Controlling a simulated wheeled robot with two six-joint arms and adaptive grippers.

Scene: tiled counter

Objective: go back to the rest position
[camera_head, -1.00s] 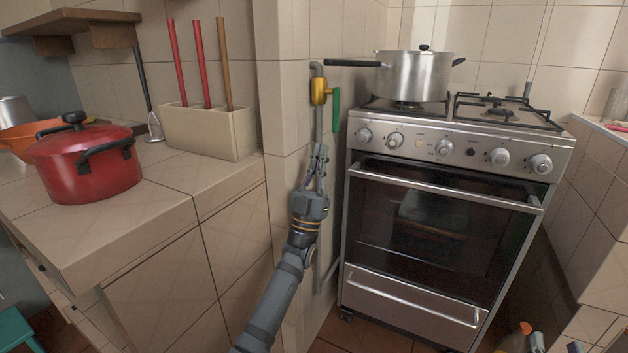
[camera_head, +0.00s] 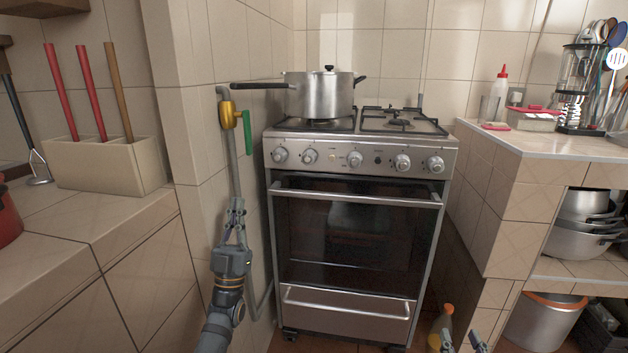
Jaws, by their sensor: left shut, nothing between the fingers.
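My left gripper (camera_head: 238,204) is upright in front of the tiled wall, left of the stove. Its fingers are together with nothing between them. It is below the yellow gas valve (camera_head: 228,114) with its green handle (camera_head: 247,132), apart from the handle. The handle hangs down alongside the grey pipe (camera_head: 234,163). My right gripper (camera_head: 462,341) shows only its two fingertips at the bottom edge, spread apart and with nothing seen between them. The rest of the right arm is out of view.
The stove (camera_head: 352,230) stands in the middle with a steel pot (camera_head: 320,97) on it. A tiled counter (camera_head: 120,215) is on the left, another (camera_head: 545,143) on the right. A bottle (camera_head: 440,325) stands low by the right fingertips. Space before the oven door looks clear.

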